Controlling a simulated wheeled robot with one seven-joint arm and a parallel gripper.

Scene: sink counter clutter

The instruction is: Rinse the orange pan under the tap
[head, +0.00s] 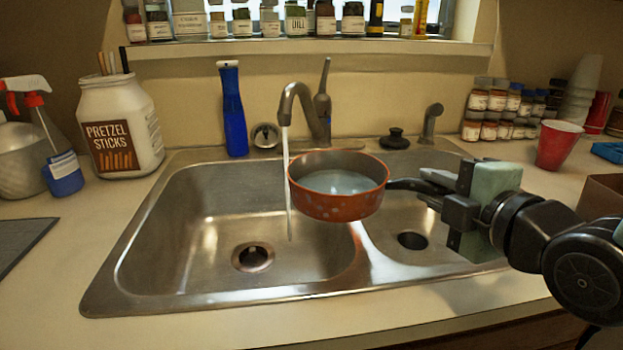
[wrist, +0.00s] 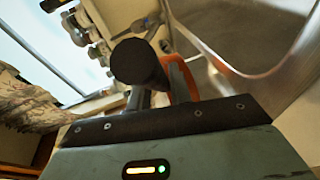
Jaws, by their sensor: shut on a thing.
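The orange pan (head: 336,207) is held level above the sink divider, with whitish liquid inside it. My gripper (head: 425,188) is shut on the pan's black handle from the right. The tap (head: 300,100) is running. Its water stream (head: 288,190) falls at the pan's left edge and continues down into the left basin (head: 195,250); I cannot tell whether any enters the pan. In the wrist view, the black handle (wrist: 139,64) points at the camera, and a bit of the orange rim (wrist: 184,75) shows behind it.
A blue bottle (head: 232,110) stands behind the left basin. A pretzel jar (head: 120,125) and spray bottle (head: 60,150) stand on the left counter. A red cup (head: 558,146) and stacked spice jars (head: 497,115) stand at right. The right basin (head: 445,225) lies under my gripper.

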